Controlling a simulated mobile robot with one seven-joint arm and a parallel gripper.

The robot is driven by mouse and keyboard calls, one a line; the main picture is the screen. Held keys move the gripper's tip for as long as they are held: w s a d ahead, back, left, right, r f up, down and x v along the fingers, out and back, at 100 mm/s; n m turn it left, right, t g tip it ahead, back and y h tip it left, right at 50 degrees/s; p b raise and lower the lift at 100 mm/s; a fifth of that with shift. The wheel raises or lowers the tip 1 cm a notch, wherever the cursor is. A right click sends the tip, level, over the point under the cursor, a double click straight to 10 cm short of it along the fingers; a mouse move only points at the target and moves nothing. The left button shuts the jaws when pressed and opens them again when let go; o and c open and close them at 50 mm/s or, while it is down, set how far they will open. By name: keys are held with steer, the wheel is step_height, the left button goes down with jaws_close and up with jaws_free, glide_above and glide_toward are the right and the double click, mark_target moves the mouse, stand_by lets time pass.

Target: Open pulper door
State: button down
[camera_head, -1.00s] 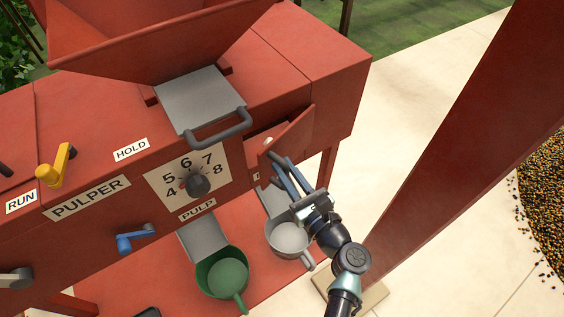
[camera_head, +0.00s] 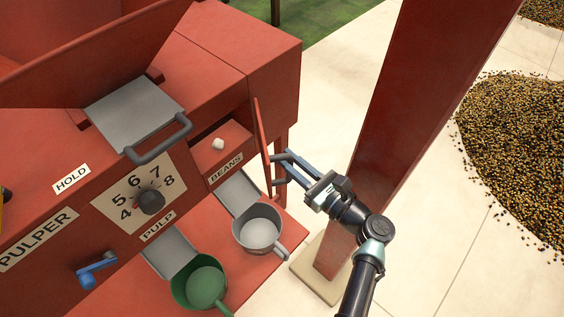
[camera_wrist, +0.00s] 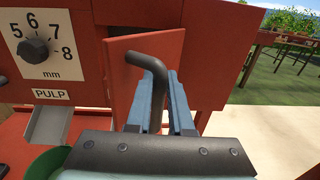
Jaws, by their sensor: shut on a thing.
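The red pulper (camera_head: 225,60) fills the left of the head view. Its small red door (camera_head: 262,147) stands swung out to the right, seen nearly edge-on, and the opening behind it shows a white knob (camera_head: 218,144). My gripper (camera_head: 279,170) is at the outer face of the door. In the wrist view the door (camera_wrist: 120,52) carries a dark bent handle (camera_wrist: 146,62), and my gripper (camera_wrist: 160,100) is shut on this handle.
A grey cup (camera_head: 258,232) stands under the BEANS chute (camera_head: 238,192), and a green cup (camera_head: 203,287) under the PULP chute (camera_head: 168,250). A bean pile (camera_head: 520,150) lies far right.

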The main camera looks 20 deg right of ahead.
steer(key=shift+d, duration=0.15)
steer(key=c, duration=0.8)
jaws_free()
steer(key=v, duration=1.3)
steer(key=shift+c, duration=0.3)
